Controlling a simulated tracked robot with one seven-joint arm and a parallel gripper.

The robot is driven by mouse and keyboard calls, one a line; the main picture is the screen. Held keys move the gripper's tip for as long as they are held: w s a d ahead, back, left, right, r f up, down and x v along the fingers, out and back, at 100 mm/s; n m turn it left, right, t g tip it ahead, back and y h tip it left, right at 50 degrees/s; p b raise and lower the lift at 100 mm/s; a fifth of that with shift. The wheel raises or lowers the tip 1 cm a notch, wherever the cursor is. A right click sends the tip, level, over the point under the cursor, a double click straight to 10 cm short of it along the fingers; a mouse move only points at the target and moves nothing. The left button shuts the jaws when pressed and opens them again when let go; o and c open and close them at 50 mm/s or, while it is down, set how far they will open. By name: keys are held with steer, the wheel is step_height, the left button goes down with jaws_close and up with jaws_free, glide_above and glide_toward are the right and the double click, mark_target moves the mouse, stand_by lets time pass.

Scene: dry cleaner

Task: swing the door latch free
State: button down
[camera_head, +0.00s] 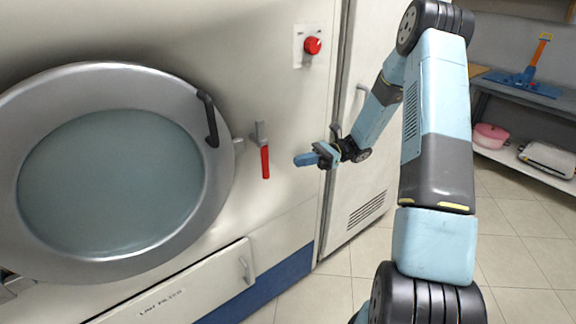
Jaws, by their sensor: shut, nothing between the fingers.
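The door latch (265,162) is a red handle hanging down from a grey pivot on the white machine front. It sits just right of the round door (222,187), which has a grey metal rim, a glass window and a dark pull handle. The door looks shut, with a small grey catch at its right edge beside the latch. My gripper (297,161) is shut and empty, pointing left at the latch from its right side. A small gap seems to show between the fingertips and the red handle, but depth is hard to judge.
A red button (312,46) sits above on the machine front. A lint filter drawer (190,290) is below the latch. A tall white cabinet door (360,190) stands to the right, behind my arm. Shelves (530,101) with several items are at far right. The tiled floor between is clear.

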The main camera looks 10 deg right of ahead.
steer(key=v, duration=0.5)
steer(key=shift+w+d, duration=0.15)
steer(key=shift+d, duration=0.25)
steer(key=shift+r, duration=0.1)
steer(key=s+r+n+t+h, duration=0.5)
steer(key=s+r+n+h, duration=0.2)
steer(key=s+r, duration=0.5)
steer(key=s+r+n+t+h, duration=0.5)
steer(key=s+r+h, duration=0.5)
steer(key=s, duration=0.7)
step_height(320, 180, up, 2)
steer(key=n, duration=0.2)
steer(key=shift+d+r+n+t+h, duration=0.15)
steer(key=shift+d+n+t+h, duration=0.05)
steer(key=shift+n+t+h, duration=0.2)
